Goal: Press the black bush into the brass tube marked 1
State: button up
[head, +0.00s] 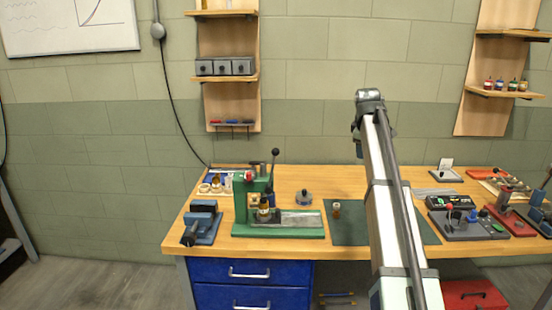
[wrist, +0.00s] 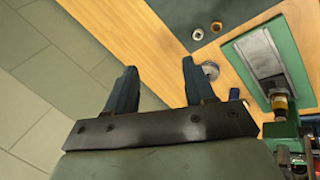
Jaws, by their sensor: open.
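My gripper (wrist: 160,68) shows in the wrist view with two dark blue fingers wide apart and nothing between them. In the head view my arm rises over the bench and hides part of it. The head view shows a small brass-brown piece (head: 337,208) on this mat. Another brass-coloured piece (head: 263,214) is at the green press (head: 241,205); it also shows in the wrist view (wrist: 280,104). No number is legible.
A blue vise (head: 201,223) and a tray with rings (head: 215,187) are at the bench's left. A round grey object (head: 304,198) stands between press and mat. A dark control box (head: 468,224) and red fixtures are at right. Bare wood lies behind the mat.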

jog(key=s+a+r+n+g+y, duration=0.1)
jog(key=a+r+n, duration=0.15)
jog(key=a, duration=0.55)
jog(key=s+a+r+n, duration=0.1)
jog(key=a+r+n, duration=0.15)
jog(key=a, duration=0.45)
jog(key=n+g+y, duration=0.1)
jog(key=n+g, duration=0.1)
jog(key=n, duration=0.3)
send_near(275, 151)
jog(key=shift+m, duration=0.3)
jog(key=w+f, duration=0.1)
jog(key=f, duration=0.3)
jog(key=w+f, duration=0.1)
jog(key=f, duration=0.3)
jog(key=w+f, duration=0.1)
jog(key=f, duration=0.3)
jog(key=shift+w+a+f, duration=0.1)
jog(key=shift+w+f, duration=0.05)
jog(key=shift+f, duration=0.15)
grip_shut()
